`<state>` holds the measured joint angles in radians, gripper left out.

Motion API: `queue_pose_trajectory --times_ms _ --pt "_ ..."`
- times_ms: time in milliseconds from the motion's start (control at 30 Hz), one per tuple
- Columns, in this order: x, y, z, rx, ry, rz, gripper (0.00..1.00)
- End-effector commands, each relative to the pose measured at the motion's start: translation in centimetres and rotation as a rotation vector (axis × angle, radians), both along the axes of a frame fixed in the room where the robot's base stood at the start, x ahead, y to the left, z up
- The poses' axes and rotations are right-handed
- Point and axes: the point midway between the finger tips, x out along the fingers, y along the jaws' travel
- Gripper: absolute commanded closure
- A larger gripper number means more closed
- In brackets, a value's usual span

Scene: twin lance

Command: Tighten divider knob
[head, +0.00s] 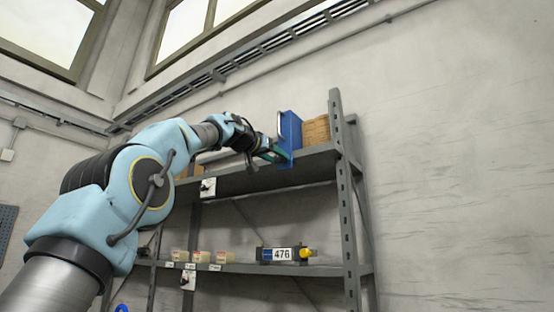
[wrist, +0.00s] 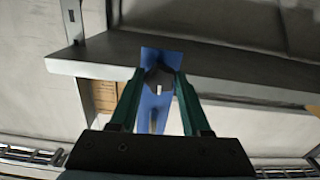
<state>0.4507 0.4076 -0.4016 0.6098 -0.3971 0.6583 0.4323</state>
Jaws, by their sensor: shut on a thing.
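A blue divider (head: 290,133) stands on the top shelf of the grey rack, left of a brown box. In the wrist view the blue divider (wrist: 155,115) lies behind my fingers. A dark knob (wrist: 159,79) with a small white mark sits on its face, between my fingertips. My gripper (wrist: 159,86) has its two green fingers shut on the knob, one on each side. In the head view my gripper (head: 276,153) reaches the divider at the shelf's front edge, and the knob is hidden there.
The top shelf (head: 255,179) runs under my gripper, and a rack upright (head: 345,190) stands to the right. The brown box (head: 316,131) is close beside the divider. A lower shelf holds a unit marked 476 (head: 282,254) and several small bins (head: 200,257).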

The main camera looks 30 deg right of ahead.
Motion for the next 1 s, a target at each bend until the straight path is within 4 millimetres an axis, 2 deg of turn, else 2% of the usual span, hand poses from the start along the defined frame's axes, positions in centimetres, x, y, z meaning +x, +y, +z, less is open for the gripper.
queue_pose_trajectory --times_ms 633,667,900,1000 --pt "0.09 -0.1 -0.37 0.031 -0.038 -0.001 1.0" --pt "0.08 -0.1 -0.38 0.031 -0.038 -0.002 0.49" --pt "0.04 -0.05 -0.19 0.027 -0.04 -0.001 0.22" --pt "0.03 -0.03 -0.14 0.026 -0.041 0.0 0.22"
